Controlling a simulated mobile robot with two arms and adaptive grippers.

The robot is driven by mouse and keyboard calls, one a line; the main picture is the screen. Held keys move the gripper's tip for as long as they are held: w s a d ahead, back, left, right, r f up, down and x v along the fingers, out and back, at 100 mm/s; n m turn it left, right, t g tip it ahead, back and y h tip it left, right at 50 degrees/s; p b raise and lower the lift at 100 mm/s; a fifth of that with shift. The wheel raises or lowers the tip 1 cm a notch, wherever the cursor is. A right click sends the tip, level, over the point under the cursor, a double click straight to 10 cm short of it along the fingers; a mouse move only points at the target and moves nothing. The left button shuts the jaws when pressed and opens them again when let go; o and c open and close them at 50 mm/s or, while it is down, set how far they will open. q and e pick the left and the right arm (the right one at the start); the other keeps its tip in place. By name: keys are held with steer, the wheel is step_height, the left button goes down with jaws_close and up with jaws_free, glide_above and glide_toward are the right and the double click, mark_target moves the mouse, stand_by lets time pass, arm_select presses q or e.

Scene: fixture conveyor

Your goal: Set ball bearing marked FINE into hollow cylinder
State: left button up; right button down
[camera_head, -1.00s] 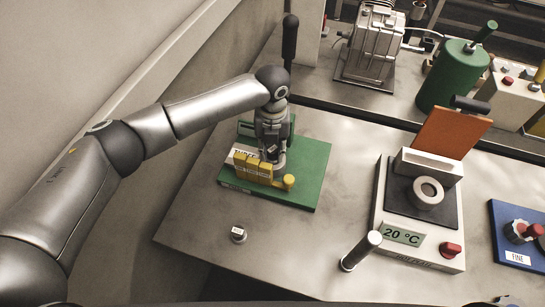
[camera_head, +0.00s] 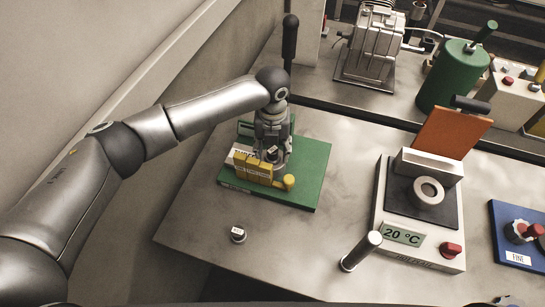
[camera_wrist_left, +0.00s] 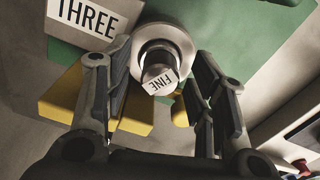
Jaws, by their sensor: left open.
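The metal part marked FINE (camera_wrist_left: 160,79) shows in the left wrist view, with its white label tilted. It stands in or right over the opening of a grey metal ring (camera_wrist_left: 177,36), the likely hollow cylinder, on a green board (camera_head: 308,170). I cannot tell how deep the part sits. My left gripper (camera_head: 270,156) points down over the board. In the left wrist view its fingers (camera_wrist_left: 163,60) are open on both sides of the part, with gaps visible. In the head view the gripper hides most of the ring.
Yellow blocks (camera_head: 255,170) stand close in front of the gripper. A small labelled cylinder (camera_head: 238,235) stands on the bare table front. To the right are a 20 °C device (camera_head: 385,215) holding another grey ring (camera_head: 428,192) and a blue board (camera_head: 515,256) labelled FINE.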

mark_target(273, 150)
arm_select(q)
step_height(273, 150, up, 12)
stand_by(0.5)
